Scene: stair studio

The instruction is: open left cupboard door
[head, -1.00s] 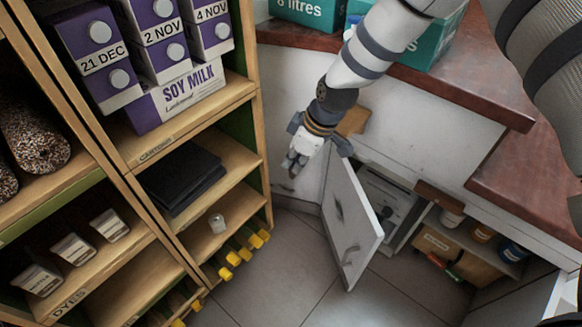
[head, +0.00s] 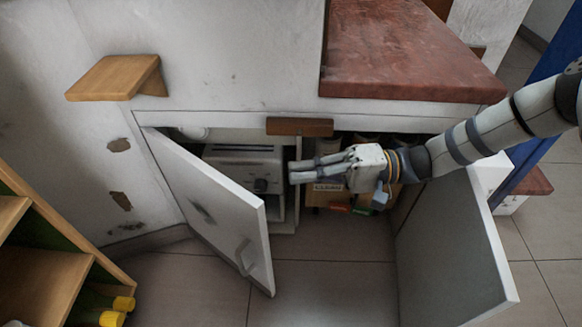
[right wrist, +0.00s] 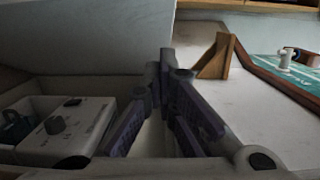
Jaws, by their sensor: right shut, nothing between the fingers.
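The left cupboard door (head: 210,195) is a white panel with a bar handle (head: 244,257). It stands swung out from the cupboard, well open. My right gripper (head: 292,170) is shut and empty in front of the cupboard opening, to the right of the left door and apart from it. Its closed fingers also show in the right wrist view (right wrist: 163,75). My left gripper is in neither view.
The right door (head: 450,250) also stands open. A toaster-like appliance (head: 240,165) sits inside the cupboard. A wooden shelf unit (head: 60,240) stands at the lower left. The tiled floor (head: 325,280) between the doors is clear.

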